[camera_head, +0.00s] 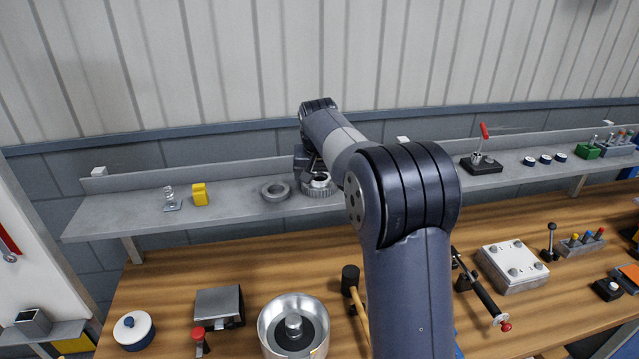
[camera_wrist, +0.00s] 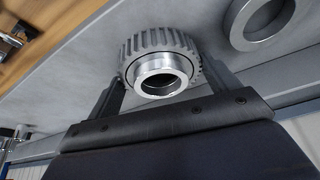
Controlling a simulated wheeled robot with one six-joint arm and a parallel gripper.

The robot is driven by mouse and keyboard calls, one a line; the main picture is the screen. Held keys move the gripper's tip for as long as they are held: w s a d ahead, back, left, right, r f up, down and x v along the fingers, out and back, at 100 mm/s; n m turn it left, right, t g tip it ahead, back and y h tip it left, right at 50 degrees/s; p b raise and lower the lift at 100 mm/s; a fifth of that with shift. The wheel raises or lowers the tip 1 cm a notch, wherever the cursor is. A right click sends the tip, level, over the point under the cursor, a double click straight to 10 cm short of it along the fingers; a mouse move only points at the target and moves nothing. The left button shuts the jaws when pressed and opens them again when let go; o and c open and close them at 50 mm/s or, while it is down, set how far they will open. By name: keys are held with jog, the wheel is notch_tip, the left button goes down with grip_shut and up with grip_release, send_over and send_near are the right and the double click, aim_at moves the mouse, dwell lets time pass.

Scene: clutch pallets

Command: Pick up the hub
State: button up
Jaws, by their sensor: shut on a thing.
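The hub (camera_wrist: 161,66) is a grey toothed ring with a shiny raised collar around a central bore. In the head view the hub (camera_head: 317,187) is on the grey shelf, partly hidden by my arm. My gripper (camera_wrist: 162,85) has one finger on each side of the hub and is shut on its toothed rim. In the head view my gripper (camera_head: 311,172) is over the hub from above and mostly hidden by the wrist. Whether the hub touches the shelf is hard to tell.
A plain grey ring (camera_head: 275,191) lies on the shelf (camera_head: 130,216) just left of the hub. A yellow block (camera_head: 200,194) and a spring piece (camera_head: 171,201) stand further left. A red-handled clamp (camera_head: 482,161) is to the right. The wooden bench below holds a metal bowl (camera_head: 272,322).

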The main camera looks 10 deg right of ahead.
jog(key=shift+r, duration=0.15)
notch_tip(320, 180, up, 10)
jog(key=shift+b, duration=0.4)
dwell(1.0)
